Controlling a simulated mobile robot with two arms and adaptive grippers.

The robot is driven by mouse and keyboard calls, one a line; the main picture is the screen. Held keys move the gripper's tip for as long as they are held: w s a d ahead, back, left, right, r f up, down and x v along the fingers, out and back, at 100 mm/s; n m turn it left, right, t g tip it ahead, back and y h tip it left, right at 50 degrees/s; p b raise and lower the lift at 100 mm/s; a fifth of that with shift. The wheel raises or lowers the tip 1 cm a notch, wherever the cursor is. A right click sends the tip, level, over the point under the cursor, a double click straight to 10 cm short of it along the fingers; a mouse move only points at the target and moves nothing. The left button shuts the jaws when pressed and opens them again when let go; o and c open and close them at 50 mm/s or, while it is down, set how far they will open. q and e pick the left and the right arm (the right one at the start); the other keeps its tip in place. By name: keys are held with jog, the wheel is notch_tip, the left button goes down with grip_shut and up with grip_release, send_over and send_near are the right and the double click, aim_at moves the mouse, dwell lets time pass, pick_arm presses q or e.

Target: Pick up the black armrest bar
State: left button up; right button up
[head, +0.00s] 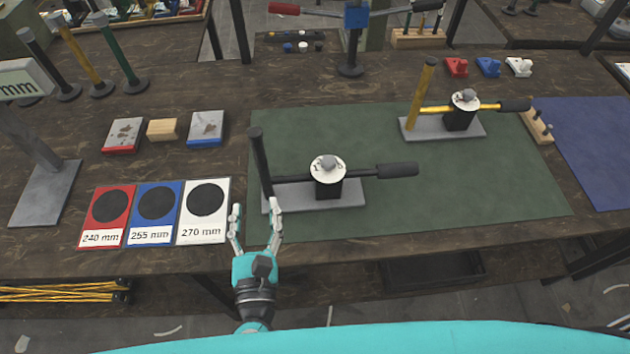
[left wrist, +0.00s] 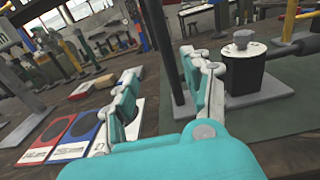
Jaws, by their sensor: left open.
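A black bar (head: 261,160) stands upright at the left end of the near press's grey base plate (head: 345,195). In the left wrist view the black bar (left wrist: 162,50) appears beyond and between my fingers. Another black bar (head: 45,60) stands on a round foot at the back left, beside a yellow and a green one. My left gripper (head: 257,207) is open and empty in front of the near press, over the table's front part. In the left wrist view its two fingers (left wrist: 163,70) are spread apart with nothing between them. My right gripper is not in view.
The near press (head: 328,180) has a black handle pointing right. A second press (head: 460,115) with a yellow upright bar stands behind on the green mat (head: 470,190). Red, blue and white labelled cards (head: 155,232) lie left of my gripper. The mat's front right is clear.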

aim_at(262, 168)
pick_arm(q)
jog(key=w, duration=0.6)
jog(key=shift+d+r, duration=0.3)
jog(key=shift+d, duration=0.05)
jog(key=shift+w+d+f, duration=0.1)
jog(key=shift+w+f, duration=0.1)
jog(key=shift+w, duration=1.35)
jog(key=shift+w+d+f, duration=0.1)
jog(key=shift+w+f, duration=0.05)
jog(key=shift+w, duration=1.35)
jog(key=shift+s, duration=0.1)
jog(key=shift+c, duration=0.3)
grip_shut()
